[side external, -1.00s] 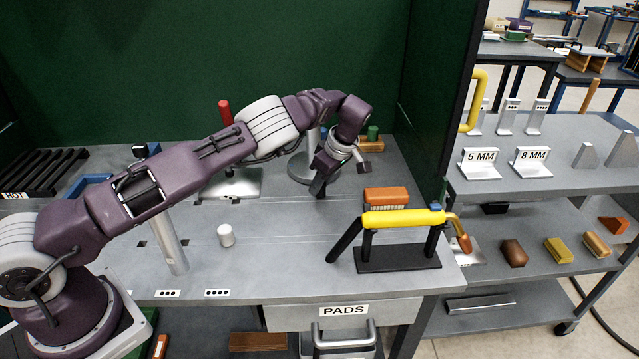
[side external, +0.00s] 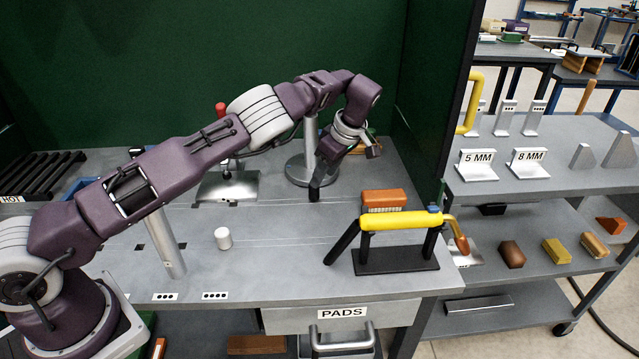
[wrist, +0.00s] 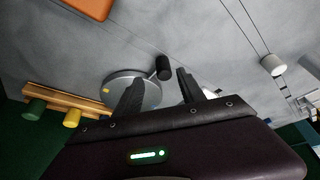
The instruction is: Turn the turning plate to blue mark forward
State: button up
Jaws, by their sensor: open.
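A round grey disc (wrist: 117,78), which looks like the turning plate, lies beyond my fingers in the wrist view. In the side view a round grey base (side external: 293,176) with an upright post stands behind my gripper; the post's top is hidden by my arm. My gripper (side external: 315,193) points down in front of it. In the wrist view my gripper (wrist: 160,76) is open and empty, its fingers partly covering the disc. Contact cannot be told.
An orange block (side external: 384,198) and a yellow-handled stand (side external: 400,219) are right of my gripper. A red-handled clamp (side external: 221,109) stands on a metal plate at left. A white cylinder (side external: 223,238) is nearer. A wooden rack (wrist: 65,98) holds green and yellow pegs.

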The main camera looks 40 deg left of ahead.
jog(key=shift+d+r, duration=0.2)
jog(key=shift+r, duration=0.35)
jog(key=shift+a, duration=0.3)
jog(key=c, duration=0.4)
jog(key=a+n+h, duration=0.1)
jog(key=a, duration=0.1)
jog(key=s+a+n+h, duration=0.1)
jog(key=a, duration=0.1)
jog(key=s+a+n+h, duration=0.1)
jog(key=a+n, duration=0.1)
jog(key=a, duration=0.1)
jog(key=shift+r+t+h, duration=0.2)
jog(key=shift+t+h, duration=0.1)
jog(key=shift+h, duration=0.1)
grip_shut()
jog(key=s+a+r+n+t+h, duration=0.2)
jog(key=s+r+n+t+h, duration=0.1)
jog(key=s+n, duration=0.4)
jog(key=shift+m, duration=0.5)
jog(key=x, duration=0.6)
jog(key=s+x, duration=0.1)
jog(key=x, duration=0.2)
jog(key=shift+f, duration=0.35)
jog(key=w+d, duration=0.2)
jog(key=w, duration=0.1)
jog(key=shift+f, duration=0.1)
jog(key=shift+w+d, duration=0.2)
jog(key=shift+w, duration=0.1)
jog(key=shift+d, duration=0.1)
